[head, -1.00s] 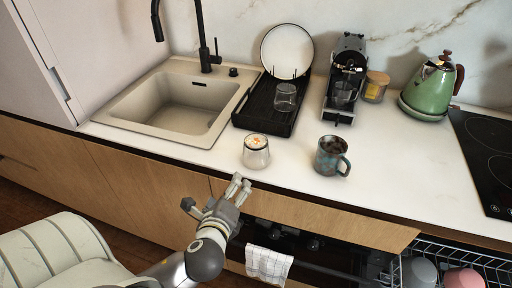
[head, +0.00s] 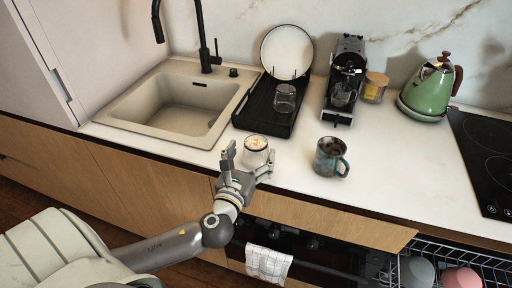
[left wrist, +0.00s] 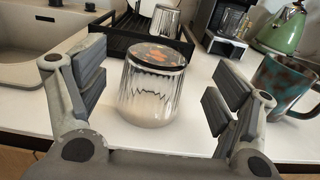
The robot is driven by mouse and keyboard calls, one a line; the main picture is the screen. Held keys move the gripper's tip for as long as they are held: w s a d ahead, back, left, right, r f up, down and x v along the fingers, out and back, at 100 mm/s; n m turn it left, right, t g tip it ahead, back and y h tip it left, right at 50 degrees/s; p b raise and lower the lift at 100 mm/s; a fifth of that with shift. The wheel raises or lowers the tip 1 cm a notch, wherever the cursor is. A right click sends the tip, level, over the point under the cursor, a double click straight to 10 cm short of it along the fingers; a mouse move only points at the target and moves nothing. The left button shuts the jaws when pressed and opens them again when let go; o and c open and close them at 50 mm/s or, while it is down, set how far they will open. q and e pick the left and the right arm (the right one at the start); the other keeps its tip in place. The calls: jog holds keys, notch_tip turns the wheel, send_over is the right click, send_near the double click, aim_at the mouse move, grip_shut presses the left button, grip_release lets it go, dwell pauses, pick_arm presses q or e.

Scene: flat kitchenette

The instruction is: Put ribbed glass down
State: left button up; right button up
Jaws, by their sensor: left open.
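The ribbed glass (head: 256,150) stands upright on the white countertop, near its front edge. In the left wrist view the ribbed glass (left wrist: 152,84) shows vertical ribs and a dark top with orange on it. My left gripper (head: 248,160) is open, with its fingers spread on either side of the glass. In the left wrist view, gaps show between the glass and both fingers of the gripper (left wrist: 155,100). My right gripper is not in view.
A blue-brown mug (head: 328,158) stands to the right of the glass. Behind are a black dish rack (head: 262,112) with another glass (head: 285,97) and a plate (head: 287,50), and a coffee machine (head: 346,75). The sink (head: 150,122) is to the left. A green kettle (head: 430,92) stands by the hob.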

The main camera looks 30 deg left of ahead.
aim_at(256, 143)
pick_arm(q)
jog(key=x, duration=0.3)
jog(key=p+x, duration=0.1)
jog(key=x, duration=0.1)
jog(key=shift+a+f, duration=0.15)
jog(key=shift+f, duration=0.15)
jog(key=shift+s, duration=0.1)
jog(key=shift+r, duration=0.1)
jog(key=c, duration=1.4)
